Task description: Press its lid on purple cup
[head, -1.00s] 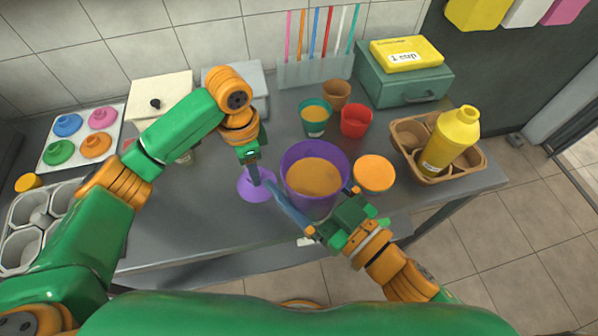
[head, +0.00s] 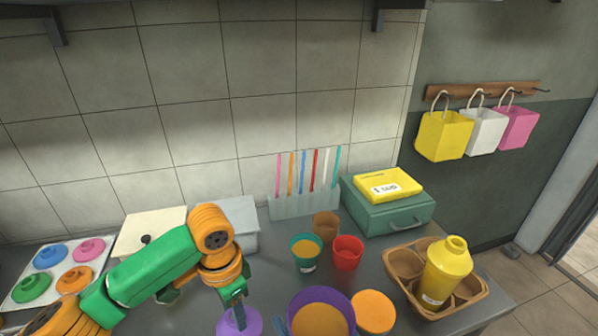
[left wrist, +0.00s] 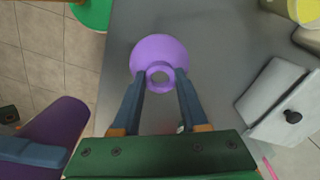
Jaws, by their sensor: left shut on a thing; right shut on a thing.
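The purple lid (head: 247,318) is at the bottom edge of the head view. My left gripper (head: 239,307) is shut on its ring-shaped neck, which shows between the fingers in the left wrist view (left wrist: 161,76). I cannot tell its height above the table. The purple cup (head: 349,304), open and holding orange-brown contents, stands just right of the lid, cut off by the frame. Its side shows at lower left in the left wrist view (left wrist: 62,118). My right gripper is mostly out of view; a blue finger (left wrist: 30,150) lies against the cup.
A cup with orange contents (head: 374,312) stands close right of the purple cup. Teal (head: 306,265), red (head: 348,262) and brown (head: 325,226) cups stand behind. A carrier (head: 401,264) with a yellow bottle (head: 446,270) is at right. A lid tray (head: 18,297) is at left.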

